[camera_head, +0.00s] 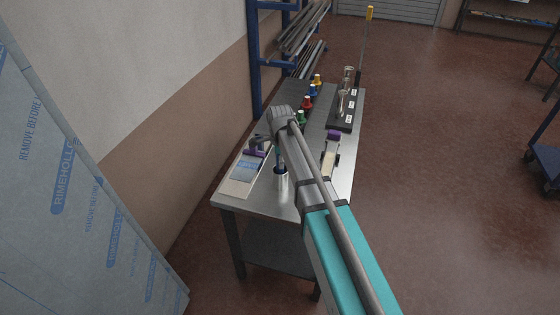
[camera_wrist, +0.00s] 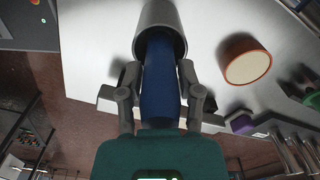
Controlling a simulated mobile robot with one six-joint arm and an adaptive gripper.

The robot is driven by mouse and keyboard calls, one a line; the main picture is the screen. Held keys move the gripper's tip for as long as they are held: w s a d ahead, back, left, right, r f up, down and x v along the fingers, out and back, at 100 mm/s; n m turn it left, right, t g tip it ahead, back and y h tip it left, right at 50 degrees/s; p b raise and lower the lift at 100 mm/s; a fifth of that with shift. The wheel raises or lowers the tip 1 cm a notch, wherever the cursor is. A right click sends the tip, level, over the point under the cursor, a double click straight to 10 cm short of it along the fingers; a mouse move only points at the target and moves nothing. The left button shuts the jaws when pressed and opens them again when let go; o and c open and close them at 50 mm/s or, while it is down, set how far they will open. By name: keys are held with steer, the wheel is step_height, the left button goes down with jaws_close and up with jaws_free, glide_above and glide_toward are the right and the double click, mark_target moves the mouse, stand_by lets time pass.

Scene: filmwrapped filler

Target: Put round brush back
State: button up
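A metal cup (camera_head: 282,180) stands on the near part of the steel table (camera_head: 340,195); it also shows at the top of the wrist view (camera_wrist: 160,14). The round brush, of which only the blue part (camera_wrist: 161,75) shows, reaches into the cup's mouth. It shows as a thin blue piece above the cup in the head view (camera_head: 281,161). My gripper (camera_wrist: 159,82) has a finger against each side of the blue part and looks shut on it. The bristles are not visible. I cannot tell whether the brush touches the cup's bottom.
A beige board (camera_head: 240,184) lies left of the cup, with a purple-handled tool (camera_head: 256,152) at it. Several coloured bottles (camera_head: 307,102) and a black rack (camera_head: 342,120) stand farther back. An orange-rimmed round thing (camera_wrist: 246,62) stands near the cup. A wall is at left.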

steer(key=shift+o, duration=1.2)
steer(key=shift+r, duration=0.2)
step_height(320, 180, up, 12)
steer(key=p, duration=1.2)
steer(key=shift+s+d, duration=0.1)
steer(key=s+d+n, duration=0.8)
steer(key=s, duration=0.2)
steer(key=s+d+n, duration=0.8)
steer(key=s, duration=0.3)
steer(key=shift+s, duration=0.2)
